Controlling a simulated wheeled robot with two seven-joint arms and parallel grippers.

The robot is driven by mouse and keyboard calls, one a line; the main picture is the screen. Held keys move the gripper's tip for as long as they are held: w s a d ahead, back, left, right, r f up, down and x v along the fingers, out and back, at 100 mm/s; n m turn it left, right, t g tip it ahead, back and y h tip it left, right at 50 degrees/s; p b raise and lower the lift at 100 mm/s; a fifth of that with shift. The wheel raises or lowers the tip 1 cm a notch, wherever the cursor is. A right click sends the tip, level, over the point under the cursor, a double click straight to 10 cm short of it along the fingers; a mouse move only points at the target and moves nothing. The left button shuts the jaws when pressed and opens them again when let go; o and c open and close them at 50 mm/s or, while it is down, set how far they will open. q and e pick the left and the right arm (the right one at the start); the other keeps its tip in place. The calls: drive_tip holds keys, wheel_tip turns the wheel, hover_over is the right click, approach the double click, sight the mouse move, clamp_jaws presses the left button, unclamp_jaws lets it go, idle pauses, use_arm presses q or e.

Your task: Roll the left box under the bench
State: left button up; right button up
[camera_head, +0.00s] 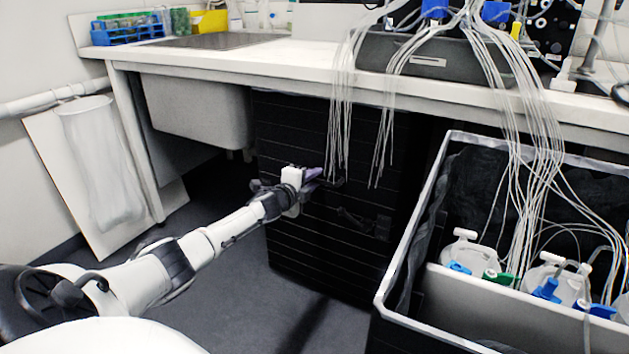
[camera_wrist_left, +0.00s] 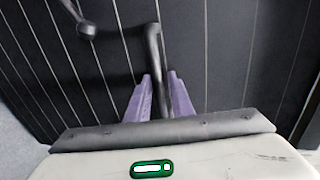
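The left box (camera_head: 300,235) is tall and black with thin pale horizontal lines, standing on the floor by the bench's front edge. A dark bar handle (camera_head: 375,225) sits on its near face. My left gripper (camera_head: 314,174) has purple fingers and reaches the box's face near its upper middle. In the left wrist view, a black handle bar (camera_wrist_left: 152,45) runs between the purple fingertips (camera_wrist_left: 160,80), which appear closed on it with little gap. The bench (camera_head: 220,60) has a white top and overhangs the box. My right gripper is not in view.
A large open box (camera_head: 393,275) with a pale rim stands at the right, holding bottles with blue and green caps. White tubes (camera_head: 340,100) hang from the bench top. A sink basin (camera_head: 200,110) and bench leg (camera_head: 135,145) are left. Floor (camera_head: 225,290) is clear before the box.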

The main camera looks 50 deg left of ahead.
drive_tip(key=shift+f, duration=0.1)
